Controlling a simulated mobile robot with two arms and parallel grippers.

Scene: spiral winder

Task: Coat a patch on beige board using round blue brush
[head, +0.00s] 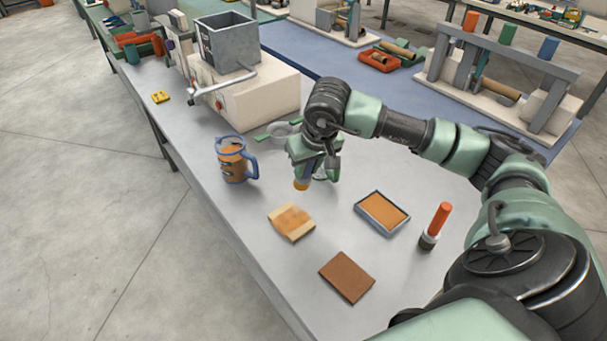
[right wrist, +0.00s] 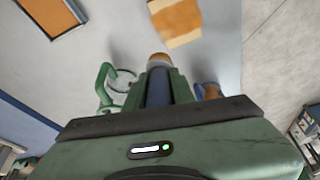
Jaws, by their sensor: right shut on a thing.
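The beige board (head: 297,235) lies flat on the grey table with an orange coated patch across much of its top. It also shows at the top of the right wrist view (right wrist: 185,41). My right gripper (head: 316,172) is shut on the round blue brush (right wrist: 158,86), whose tan, orange-tinged tip points away from the fingers. The brush tip (head: 301,184) is above and behind the board, apart from it. The grey tray (head: 362,218) of orange paint lies right of the board. My left gripper is not in view.
A blue jug (head: 232,160) with orange contents stands left of the gripper. A brown board (head: 347,276) lies at the front, and an orange-handled brush (head: 436,222) stands at right. A green-handled strainer (head: 280,131) and a cranked machine (head: 262,95) are behind.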

